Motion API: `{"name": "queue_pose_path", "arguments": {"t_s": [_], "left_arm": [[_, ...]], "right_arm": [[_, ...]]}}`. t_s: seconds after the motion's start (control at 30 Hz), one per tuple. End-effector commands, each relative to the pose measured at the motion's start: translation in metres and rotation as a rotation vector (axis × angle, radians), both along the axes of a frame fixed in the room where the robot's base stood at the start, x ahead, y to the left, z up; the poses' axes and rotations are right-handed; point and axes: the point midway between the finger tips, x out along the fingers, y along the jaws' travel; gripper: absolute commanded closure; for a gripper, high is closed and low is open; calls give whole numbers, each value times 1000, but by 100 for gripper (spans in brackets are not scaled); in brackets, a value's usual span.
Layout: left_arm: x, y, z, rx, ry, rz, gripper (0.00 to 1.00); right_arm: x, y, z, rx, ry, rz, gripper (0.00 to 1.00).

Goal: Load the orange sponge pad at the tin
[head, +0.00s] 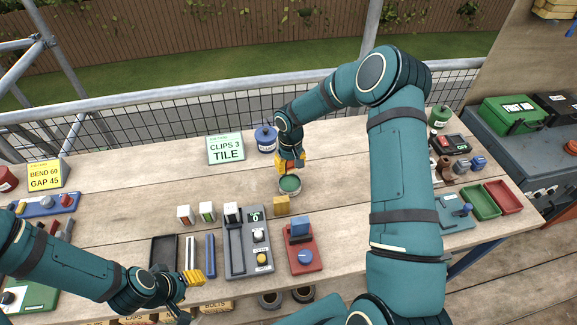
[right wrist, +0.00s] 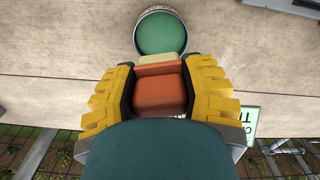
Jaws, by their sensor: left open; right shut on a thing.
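The orange sponge pad (right wrist: 160,92) is between the yellow fingers of my right gripper (right wrist: 160,85), with a pale strip along its tin-side edge. My right gripper (head: 290,166) is shut on the pad. The round tin (head: 290,190), with a green surface inside, stands on the table just in front of it. In the right wrist view the tin (right wrist: 160,34) lies just beyond the pad; whether the two touch I cannot tell.
A blue-lidded jar (head: 265,139) and a "CLIPS 3 TILE" card (head: 226,149) stand behind the tin. Bare planks lie left of the tin.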

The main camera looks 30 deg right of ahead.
Motion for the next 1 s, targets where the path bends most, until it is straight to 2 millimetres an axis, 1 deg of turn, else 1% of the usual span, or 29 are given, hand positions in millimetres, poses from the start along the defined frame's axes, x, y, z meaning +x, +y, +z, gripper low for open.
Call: {"name": "queue_pose_path", "arguments": {"t_s": [0.27, 0.5, 0.7, 0.8, 1.0], "left_arm": [[0, 0, -8, 1, 0, 0, 53], [0, -1, -19, 3, 1, 0, 53], [1, -1, -26, 4, 0, 1, 53], [1, -1, -28, 5, 0, 1, 53], [1, -1, -27, 5, 0, 1, 53]], "right_arm": [[0, 0, -16, 1, 1, 1, 85], [-1, 0, -40, 1, 1, 0, 85], [0, 1, -56, 1, 1, 1, 85], [0, 0, -59, 1, 0, 1, 85], [0, 0, -60, 0, 0, 1, 85]]}}
